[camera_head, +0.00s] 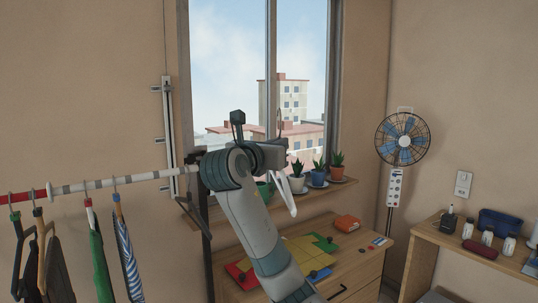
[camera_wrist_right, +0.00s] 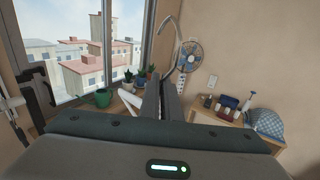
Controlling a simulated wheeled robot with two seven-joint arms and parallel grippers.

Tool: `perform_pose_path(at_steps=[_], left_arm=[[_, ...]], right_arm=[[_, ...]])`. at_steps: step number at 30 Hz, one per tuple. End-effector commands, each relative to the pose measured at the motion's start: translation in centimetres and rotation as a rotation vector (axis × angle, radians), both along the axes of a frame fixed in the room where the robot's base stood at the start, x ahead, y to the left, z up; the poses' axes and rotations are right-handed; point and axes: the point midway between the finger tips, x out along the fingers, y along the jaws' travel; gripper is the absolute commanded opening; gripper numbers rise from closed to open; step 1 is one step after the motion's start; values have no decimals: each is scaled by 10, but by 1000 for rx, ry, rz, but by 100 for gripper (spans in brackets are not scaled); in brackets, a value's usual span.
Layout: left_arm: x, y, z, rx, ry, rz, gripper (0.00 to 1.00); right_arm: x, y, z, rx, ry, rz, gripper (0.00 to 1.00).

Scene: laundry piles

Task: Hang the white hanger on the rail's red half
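The white hanger (camera_head: 285,190) hangs tilted below my right gripper (camera_head: 277,155), its hook standing up above the fingers. In the right wrist view the metal hook (camera_wrist_right: 179,45) rises past the nearly closed fingers (camera_wrist_right: 161,98), and a white hanger arm (camera_wrist_right: 127,104) shows at left. My right gripper is shut on the hanger; the arm hides part of it. The rail (camera_head: 130,180) runs across the left of the head view. Its red part (camera_head: 25,197) is at the far left, past a white disc (camera_head: 49,189); the nearer part is white with grey bands. My left gripper is not in view.
Two dark garments (camera_head: 55,265) hang on the red part; a green garment (camera_head: 98,265) and a striped garment (camera_head: 128,260) hang on the banded part. Potted plants (camera_head: 297,177) stand on the sill behind my gripper. A fan (camera_head: 403,140) stands at right.

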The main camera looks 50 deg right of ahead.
Motion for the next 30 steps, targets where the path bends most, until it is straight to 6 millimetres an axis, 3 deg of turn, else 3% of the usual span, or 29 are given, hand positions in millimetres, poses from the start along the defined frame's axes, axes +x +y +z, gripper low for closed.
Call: perform_pose_path(at_steps=[14,23,30], left_arm=[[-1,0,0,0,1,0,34],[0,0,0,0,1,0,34],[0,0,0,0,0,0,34]], right_arm=[[37,44,-65,-22,6,276,0],[58,97,-146,-34,11,570,0],[59,148,-218,-32,9,819,0]])
